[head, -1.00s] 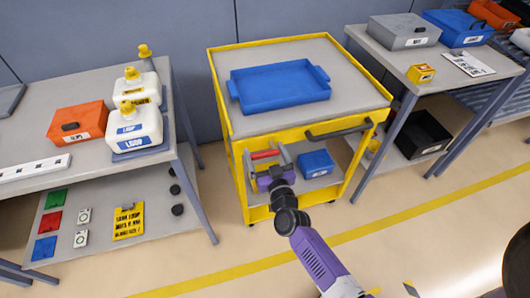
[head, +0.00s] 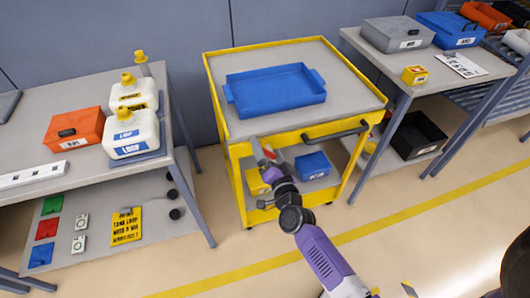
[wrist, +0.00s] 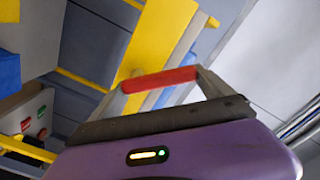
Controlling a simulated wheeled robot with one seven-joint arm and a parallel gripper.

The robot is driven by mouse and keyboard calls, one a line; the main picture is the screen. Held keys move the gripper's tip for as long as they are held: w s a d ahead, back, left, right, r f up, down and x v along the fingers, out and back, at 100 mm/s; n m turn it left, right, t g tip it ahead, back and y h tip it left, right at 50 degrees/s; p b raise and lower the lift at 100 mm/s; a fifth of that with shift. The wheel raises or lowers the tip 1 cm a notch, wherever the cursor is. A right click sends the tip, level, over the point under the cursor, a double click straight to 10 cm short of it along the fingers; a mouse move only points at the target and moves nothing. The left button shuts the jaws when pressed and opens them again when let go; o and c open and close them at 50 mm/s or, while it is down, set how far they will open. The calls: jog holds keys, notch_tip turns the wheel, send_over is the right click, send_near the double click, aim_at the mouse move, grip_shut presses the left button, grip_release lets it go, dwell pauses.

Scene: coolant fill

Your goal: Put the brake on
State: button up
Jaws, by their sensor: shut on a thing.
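The yellow-framed cart (head: 235,118) stands in the middle of the head view, with a grey top and a push handle (head: 336,129) on its front right. A red bar (head: 269,151), apparently the brake lever, shows at the cart's front left below the top. My gripper (head: 265,154) is shut on this red bar. In the wrist view the red bar (wrist: 160,80) spans between the two grey fingers. The bar is tilted in the head view. Its joint with the cart is hidden, partly by my gripper.
A blue tray (head: 277,90) rests on the cart top. A blue bin (head: 313,166) is on its lower shelf. The left bench holds white jugs (head: 131,133) and an orange box (head: 76,129). The right bench (head: 385,62) holds boxes. The floor in front is clear.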

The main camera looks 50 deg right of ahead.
jog(key=m, duration=0.2)
jog(key=d+m+b, duration=0.1)
jog(key=m, duration=0.1)
jog(key=s+m, duration=0.1)
jog(key=m, duration=0.1)
jog(key=shift+d+r+b, duration=0.2)
jog(key=shift+d+b, duration=0.1)
jog(key=shift+d, duration=0.05)
jog(key=shift+s+m, duration=0.1)
jog(key=shift+m, duration=0.2)
jog(key=o, duration=1.8)
jog(key=v, duration=0.7)
jog(key=shift+s+a+b, duration=0.2)
jog(key=shift+s+b, duration=0.15)
jog(key=shift+b, duration=0.05)
